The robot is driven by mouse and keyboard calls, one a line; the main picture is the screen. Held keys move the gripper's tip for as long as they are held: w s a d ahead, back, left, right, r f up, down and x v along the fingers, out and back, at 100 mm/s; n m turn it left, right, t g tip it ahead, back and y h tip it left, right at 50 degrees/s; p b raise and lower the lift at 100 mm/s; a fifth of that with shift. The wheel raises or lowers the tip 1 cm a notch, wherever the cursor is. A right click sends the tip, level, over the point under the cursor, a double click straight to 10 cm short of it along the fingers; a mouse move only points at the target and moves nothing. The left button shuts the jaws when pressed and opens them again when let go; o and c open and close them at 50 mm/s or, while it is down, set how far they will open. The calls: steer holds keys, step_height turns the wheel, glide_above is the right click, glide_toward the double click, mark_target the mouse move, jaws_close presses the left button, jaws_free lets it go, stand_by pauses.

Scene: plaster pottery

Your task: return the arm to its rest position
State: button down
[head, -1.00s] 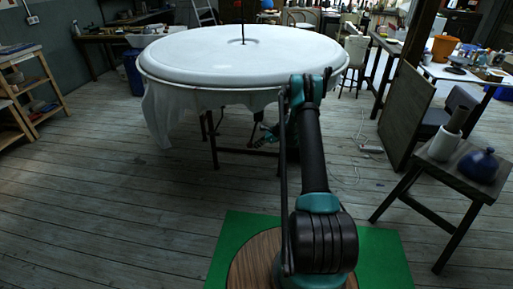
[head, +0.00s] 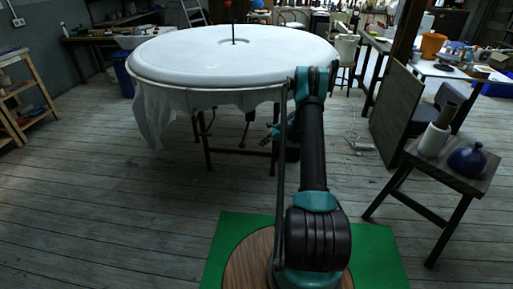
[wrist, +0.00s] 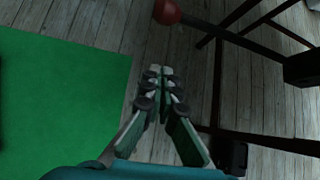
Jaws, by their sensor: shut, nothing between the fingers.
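My arm (head: 312,150) stands up from a round wooden base on a green mat, with its upper links bent over and away from the camera. My gripper (wrist: 160,72) is shut and empty in the wrist view, its fingertips together above the plank floor. In the head view only a small part of the gripper end (head: 268,137) shows, low beside the table legs. The rest of it is hidden behind the arm.
A large round white table (head: 235,55) with a draped cloth stands ahead. The green mat (wrist: 60,95) lies left in the wrist view. Dark legs and a red rounded thing (wrist: 166,11) are near the fingers. A stool (head: 450,170) with a blue pot (head: 466,160) stands right.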

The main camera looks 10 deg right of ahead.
steer(key=shift+v, duration=0.75)
steer(key=shift+s+r, duration=0.1)
steer(key=s+a+r+n+h, duration=0.25)
steer(key=s+r+n, duration=0.25)
steer(key=s+r, duration=0.45)
steer(key=s+a+r+n+h, duration=0.1)
steer(key=s+a+r+n, duration=0.35)
steer(key=s+r, duration=0.5)
steer(key=s+d+r+n+h, duration=0.1)
steer(key=s+n+h, duration=0.3)
steer(key=s+n, duration=0.7)
steer(key=s, duration=1.9)
steer(key=shift+r+n+h, duration=0.1)
steer(key=shift+n+h, duration=0.15)
